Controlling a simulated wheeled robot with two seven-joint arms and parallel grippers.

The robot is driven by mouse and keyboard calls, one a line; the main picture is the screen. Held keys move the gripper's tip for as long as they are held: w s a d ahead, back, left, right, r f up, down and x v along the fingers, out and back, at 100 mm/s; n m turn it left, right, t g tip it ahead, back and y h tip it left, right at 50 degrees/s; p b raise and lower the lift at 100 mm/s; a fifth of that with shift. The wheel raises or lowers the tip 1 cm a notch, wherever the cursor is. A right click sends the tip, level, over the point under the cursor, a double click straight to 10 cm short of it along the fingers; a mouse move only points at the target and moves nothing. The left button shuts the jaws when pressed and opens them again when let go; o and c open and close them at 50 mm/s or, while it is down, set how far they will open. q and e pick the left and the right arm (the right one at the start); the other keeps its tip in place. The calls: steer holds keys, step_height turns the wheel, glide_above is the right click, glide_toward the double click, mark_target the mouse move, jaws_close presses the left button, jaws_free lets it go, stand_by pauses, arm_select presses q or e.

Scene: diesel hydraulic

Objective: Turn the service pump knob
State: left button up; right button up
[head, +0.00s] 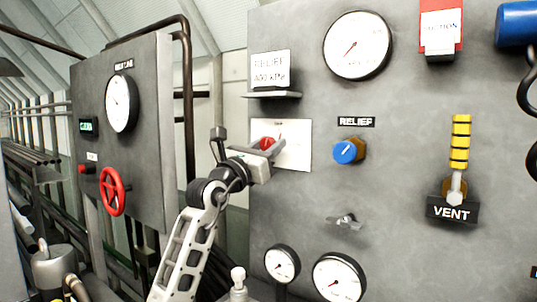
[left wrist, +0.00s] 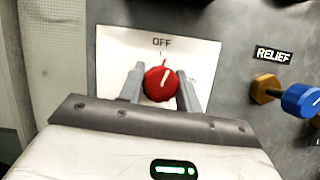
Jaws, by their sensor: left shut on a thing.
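The service pump knob (left wrist: 160,84) is a red round knob with a white pointer line, on a white plate (left wrist: 205,50) marked OFF at the top. In the left wrist view its pointer tilts slightly right of straight up. In the head view the knob (head: 267,143) is partly hidden by my left gripper (head: 276,146). My left gripper also shows in the left wrist view (left wrist: 161,88), with one grey finger on each side of the knob, shut on it. The plate's lettering right of the knob is hard to read. My right gripper is not in view.
Right of the plate, a blue RELIEF knob (head: 345,152) sticks out of the grey panel (head: 400,195). A yellow-and-black VENT lever (head: 460,145) stands farther right. A small sign shelf (head: 274,95) juts out above the plate. A red handwheel (head: 113,191) is at left.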

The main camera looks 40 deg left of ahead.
arm_select(q)
steer(key=m+h+b, duration=0.1)
steer(key=m, duration=0.1)
steer(key=m+h+b, duration=0.1)
steer(key=m+b, duration=0.1)
steer(key=m, duration=0.1)
steer(key=shift+f+m+h, duration=0.2)
steer(key=shift+m+h, duration=0.1)
steer(key=shift+h, duration=0.1)
steer(key=m+g+h+b, duration=0.1)
steer(key=m+h, duration=0.1)
steer(key=m, duration=0.2)
steer(key=shift+a+r+m, duration=0.1)
steer(key=shift+m, duration=0.3)
steer(key=shift+r+m+g+h, duration=0.15)
steer(key=shift+m+g+h, duration=0.3)
steer(key=shift+m, duration=0.65)
steer(key=m+g, duration=0.1)
steer(key=m, duration=0.2)
steer(key=shift+h, duration=0.35)
steer(key=shift+m+g+p, duration=0.45)
steer(key=shift+m+p, duration=0.15)
steer(key=shift+m, duration=0.7)
steer(key=shift+m+g, duration=0.3)
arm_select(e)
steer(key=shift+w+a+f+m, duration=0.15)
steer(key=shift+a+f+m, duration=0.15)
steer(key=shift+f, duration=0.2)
arm_select(q)
steer(key=o, duration=1)
